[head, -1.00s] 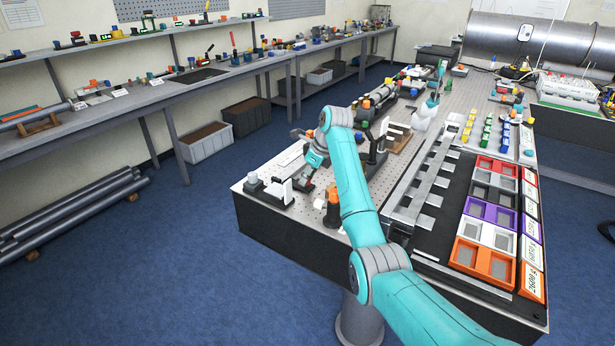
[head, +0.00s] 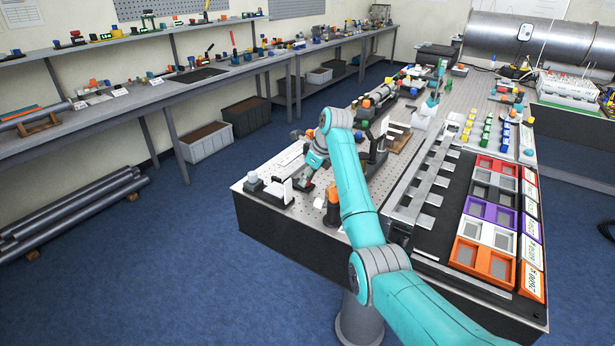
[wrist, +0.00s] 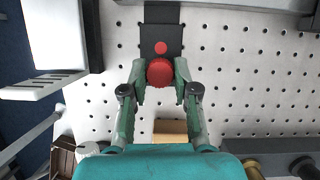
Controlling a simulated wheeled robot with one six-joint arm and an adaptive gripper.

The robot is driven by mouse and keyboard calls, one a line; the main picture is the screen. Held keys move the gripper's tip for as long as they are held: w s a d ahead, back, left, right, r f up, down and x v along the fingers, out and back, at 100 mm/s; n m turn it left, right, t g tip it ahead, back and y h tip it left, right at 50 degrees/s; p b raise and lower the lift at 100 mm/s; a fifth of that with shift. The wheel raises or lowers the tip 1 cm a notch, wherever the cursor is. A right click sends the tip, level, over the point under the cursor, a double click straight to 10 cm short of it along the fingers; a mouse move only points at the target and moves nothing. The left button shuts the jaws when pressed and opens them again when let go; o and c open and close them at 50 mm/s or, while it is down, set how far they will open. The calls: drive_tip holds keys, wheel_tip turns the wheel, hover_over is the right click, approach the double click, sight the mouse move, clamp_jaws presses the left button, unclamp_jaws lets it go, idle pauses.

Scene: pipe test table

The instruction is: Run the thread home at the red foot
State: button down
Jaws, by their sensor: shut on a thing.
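In the wrist view, my gripper (wrist: 160,74) is shut on a round red part (wrist: 160,73), one fingertip on each side of it. Just beyond it a dark rectangular foot (wrist: 161,30) with a small red disc (wrist: 160,48) lies on the perforated table top. The red part overlaps the near end of the dark foot in the picture. Whether its thread is engaged there cannot be told. In the head view, my gripper (head: 305,185) points down close to the table at its near left end, and its fingertips are too small to read.
A white block with a slotted plate (wrist: 55,40) stands left of the gripper. An orange-topped post (head: 333,205) and a dark upright stand (head: 375,160) are close to my arm in the head view. Coloured trays (head: 485,215) line the right side.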

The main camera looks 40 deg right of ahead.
drive_tip(key=c, duration=1.7)
unclamp_jaws()
clamp_jaws()
drive_tip(key=m+h, duration=0.1)
drive_tip(key=m, duration=0.1)
drive_tip(key=shift+a+m+t, duration=0.1)
drive_tip(key=shift+m+t, duration=0.2)
drive_tip(key=shift+m, duration=0.1)
drive_tip(key=shift+m+h, duration=0.5)
drive_tip(key=shift+m, duration=0.7)
drive_tip(key=o, duration=1.2)
unclamp_jaws()
drive_tip(key=shift+w, duration=0.25)
